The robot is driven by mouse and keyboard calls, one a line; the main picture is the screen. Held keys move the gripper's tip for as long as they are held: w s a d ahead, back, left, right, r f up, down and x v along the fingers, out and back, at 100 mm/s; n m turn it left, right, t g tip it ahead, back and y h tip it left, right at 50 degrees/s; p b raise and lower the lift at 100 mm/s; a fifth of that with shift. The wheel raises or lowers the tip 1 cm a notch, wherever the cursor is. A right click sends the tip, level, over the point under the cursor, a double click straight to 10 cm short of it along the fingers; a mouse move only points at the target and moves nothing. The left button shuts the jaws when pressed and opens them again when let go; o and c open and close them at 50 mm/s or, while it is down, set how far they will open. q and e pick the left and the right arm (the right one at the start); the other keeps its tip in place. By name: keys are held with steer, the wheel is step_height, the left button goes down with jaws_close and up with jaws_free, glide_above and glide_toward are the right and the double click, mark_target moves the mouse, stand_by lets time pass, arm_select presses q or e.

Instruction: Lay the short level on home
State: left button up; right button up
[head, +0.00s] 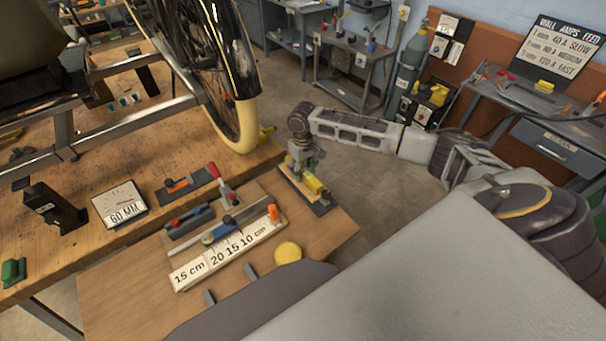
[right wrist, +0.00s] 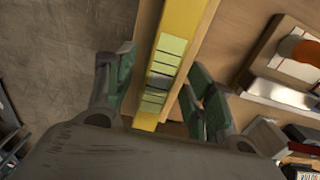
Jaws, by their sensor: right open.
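A short yellow level (head: 313,184) lies at the right end of the wooden work board, near its far right edge. In the right wrist view the yellow bar (right wrist: 183,30) runs between my fingers, with a pale green marked section (right wrist: 163,75) in its middle. My right gripper (head: 304,168) is over the level; in the wrist view its green-padded fingers (right wrist: 163,92) stand apart on both sides of the bar. I cannot tell whether either pad touches it. A dark flat strip (head: 322,209) shows beside the level. No place marked home is readable. My left gripper is out of view.
A yellow disc (head: 288,252) lies in front. A 60 MM gauge (head: 120,205) and the trike wheel (head: 240,110) stand farther left. Floor lies beyond the board.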

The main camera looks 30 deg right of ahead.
mark_target(303, 170)
steer(key=shift+f, duration=0.5)
jaws_close()
steer(key=shift+r, duration=0.1)
stand_by(0.3)
steer(key=shift+r, duration=4.95)
